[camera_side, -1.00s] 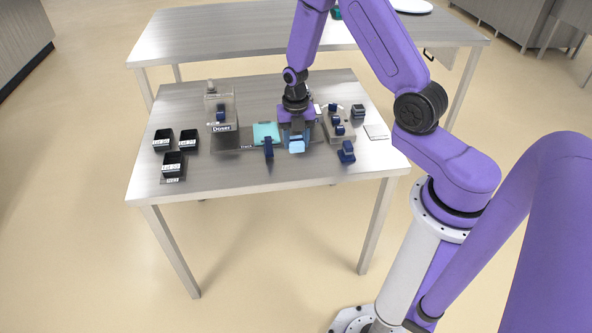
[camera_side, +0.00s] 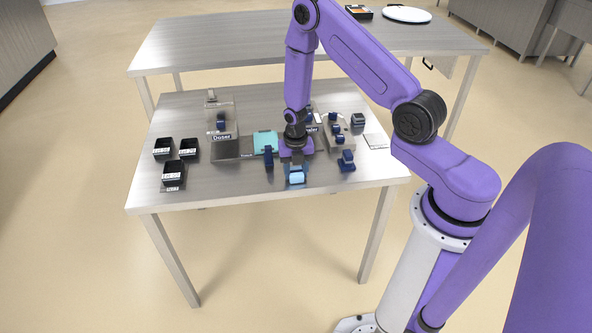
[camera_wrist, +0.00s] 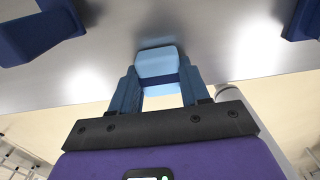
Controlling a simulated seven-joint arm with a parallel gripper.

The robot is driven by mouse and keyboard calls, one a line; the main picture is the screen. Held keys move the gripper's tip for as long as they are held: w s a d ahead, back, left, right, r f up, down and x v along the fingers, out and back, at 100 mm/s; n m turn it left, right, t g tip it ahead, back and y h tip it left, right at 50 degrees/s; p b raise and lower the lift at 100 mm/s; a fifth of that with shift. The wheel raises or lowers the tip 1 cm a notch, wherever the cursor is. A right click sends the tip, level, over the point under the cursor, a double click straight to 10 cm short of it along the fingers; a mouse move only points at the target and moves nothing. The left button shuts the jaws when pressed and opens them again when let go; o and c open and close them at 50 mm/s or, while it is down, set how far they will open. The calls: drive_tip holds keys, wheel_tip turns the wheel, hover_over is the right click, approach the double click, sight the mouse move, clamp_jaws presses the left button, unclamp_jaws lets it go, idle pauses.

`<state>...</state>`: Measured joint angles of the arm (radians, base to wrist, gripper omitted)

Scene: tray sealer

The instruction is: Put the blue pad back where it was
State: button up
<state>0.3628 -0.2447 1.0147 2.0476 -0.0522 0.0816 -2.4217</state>
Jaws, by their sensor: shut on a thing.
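The light blue pad (camera_side: 296,179) is held at the tip of my gripper (camera_side: 296,170), near the front edge of the steel table. In the wrist view the pad (camera_wrist: 156,62) sits between the two dark blue fingers of my gripper (camera_wrist: 157,85), with a darker blue band across it. My gripper is shut on it. Grey tabletop shows just beyond the pad; I cannot tell whether the pad touches it. The pad's original place is not clearly marked in view.
A teal piece (camera_side: 265,142) and an upright dark blue handle (camera_side: 269,158) are left of my gripper. A dark blue stand (camera_side: 347,161) is to the right. The doser (camera_side: 222,122) and black trays (camera_side: 188,149) stand farther left. Front tabletop between trays and handle is clear.

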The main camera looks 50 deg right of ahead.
sight(296, 171)
drive_tip(key=o, duration=1)
drive_tip(key=shift+f, duration=0.1)
wheel_tip(296, 171, up, 12)
drive_tip(key=s+a+r+m, duration=0.3)
drive_tip(key=a+r, duration=0.3)
drive_tip(key=a, duration=0.1)
drive_tip(key=s+a+r+m, duration=0.2)
drive_tip(key=s+r+m, duration=0.1)
drive_tip(key=s, duration=0.5)
drive_tip(key=s+a+r+m, duration=0.2)
drive_tip(key=s+r+m, duration=0.2)
drive_tip(key=s, duration=0.4)
drive_tip(key=s+a+r+m, duration=0.2)
drive_tip(key=s+r+m, duration=0.1)
drive_tip(key=s, duration=0.5)
drive_tip(key=shift+a+r+m, duration=0.35)
drive_tip(key=shift+a+m, duration=0.05)
drive_tip(key=shift+m, duration=0.3)
